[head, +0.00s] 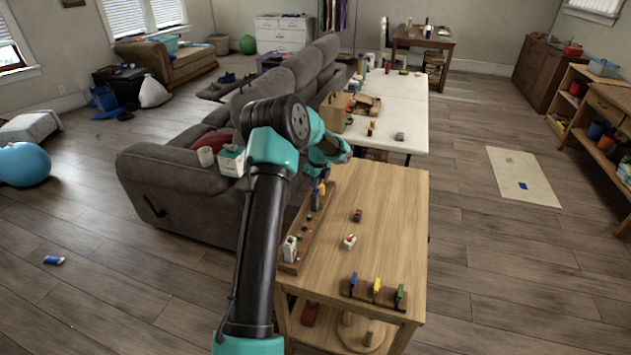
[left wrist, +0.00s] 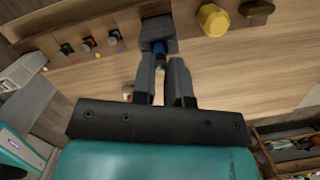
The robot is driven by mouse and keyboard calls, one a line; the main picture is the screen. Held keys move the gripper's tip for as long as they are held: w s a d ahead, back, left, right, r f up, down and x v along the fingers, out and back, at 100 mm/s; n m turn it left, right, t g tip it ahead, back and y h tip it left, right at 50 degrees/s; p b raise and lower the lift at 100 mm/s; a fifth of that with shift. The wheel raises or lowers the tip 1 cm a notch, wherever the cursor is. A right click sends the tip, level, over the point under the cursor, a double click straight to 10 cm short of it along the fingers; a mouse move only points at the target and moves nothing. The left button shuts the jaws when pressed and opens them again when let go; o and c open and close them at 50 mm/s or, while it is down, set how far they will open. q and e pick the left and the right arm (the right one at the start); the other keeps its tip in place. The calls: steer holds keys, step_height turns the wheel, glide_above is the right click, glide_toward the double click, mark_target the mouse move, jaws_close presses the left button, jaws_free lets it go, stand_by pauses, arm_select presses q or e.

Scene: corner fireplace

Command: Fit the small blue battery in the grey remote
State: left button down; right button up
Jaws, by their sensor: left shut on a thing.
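My left gripper (head: 319,182) is low over the wooden board at the left side of the table. In the left wrist view its fingers (left wrist: 160,62) are close together on the small blue battery (left wrist: 158,47), which shows only as a patch of blue at the fingertips. A dark grey block (left wrist: 157,27), likely the grey remote, is right at the battery. In the head view the grey block (head: 315,202) stands on the board. I cannot tell whether the battery is inside it or only against it. My right gripper is not in view.
The wooden board (head: 300,240) also bears a white box (head: 290,249). A yellow knob (left wrist: 212,20) is close beside the gripper. A rack (head: 372,294) with coloured pieces stands at the table's front. The table's right half (head: 400,225) is clear.

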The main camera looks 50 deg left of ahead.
arm_select(q)
steer(key=shift+f, duration=1.1)
stand_by(0.8)
steer(key=c, duration=1.1)
jaws_free()
steer(key=d+r, duration=0.1)
steer(key=r, duration=1)
steer(key=d+r, duration=0.1)
steer(key=r, duration=0.5)
steer(key=shift+w+d+r, duration=0.1)
steer(key=shift+w+d, duration=0.05)
steer(key=shift+d, duration=0.15)
